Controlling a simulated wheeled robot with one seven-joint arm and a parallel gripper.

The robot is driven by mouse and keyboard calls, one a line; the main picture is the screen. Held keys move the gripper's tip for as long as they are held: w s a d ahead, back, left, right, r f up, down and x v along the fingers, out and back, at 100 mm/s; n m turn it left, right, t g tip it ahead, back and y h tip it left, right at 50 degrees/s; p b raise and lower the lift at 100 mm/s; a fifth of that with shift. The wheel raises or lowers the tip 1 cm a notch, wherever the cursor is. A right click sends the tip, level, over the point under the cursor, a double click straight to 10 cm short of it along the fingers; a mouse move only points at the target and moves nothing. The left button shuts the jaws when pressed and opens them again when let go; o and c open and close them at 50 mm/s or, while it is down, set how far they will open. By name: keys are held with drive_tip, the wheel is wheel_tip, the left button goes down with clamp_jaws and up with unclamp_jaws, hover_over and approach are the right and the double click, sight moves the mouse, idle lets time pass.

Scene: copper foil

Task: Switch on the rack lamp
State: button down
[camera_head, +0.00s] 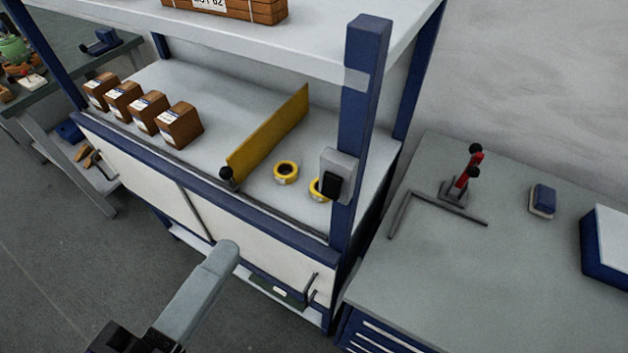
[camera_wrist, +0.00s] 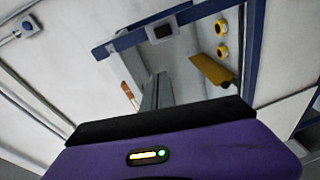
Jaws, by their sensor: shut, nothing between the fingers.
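The rack (camera_head: 100,128) is a blue-framed shelf unit with grey shelves and white lower panels. A grey switch box with a black rocker (camera_head: 332,184) sits on its right front post (camera_head: 362,120). The switch also shows in the wrist view (camera_wrist: 162,31), near the top. Whether the rocker is on or off cannot be told. My gripper (camera_head: 226,252) is shut and empty, in front of the lower panels, below and left of the switch and apart from it. Its grey fingers also show in the wrist view (camera_wrist: 158,84). No lamp is visible in either view.
The shelf holds several cardboard boxes (camera_head: 180,125), a yellow divider (camera_head: 268,133) with a black knob, and two yellow tape rolls (camera_head: 286,171). A right-hand bench (camera_head: 420,265) carries a red-handled clamp (camera_head: 462,180), a blue block (camera_head: 543,198) and a blue-and-white box (camera_head: 607,255).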

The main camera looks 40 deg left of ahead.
sight(328, 194)
drive_tip(key=d+f+h, duration=0.2)
drive_tip(key=d, duration=0.1)
drive_tip(key=shift+w+f, duration=0.15)
drive_tip(key=shift+w, duration=0.25)
drive_tip(key=shift+w, duration=0.1)
drive_tip(key=p+x, duration=0.2)
drive_tip(key=x, duration=1.1)
drive_tip(key=shift+w+f, duration=0.25)
drive_tip(key=shift+w, duration=0.15)
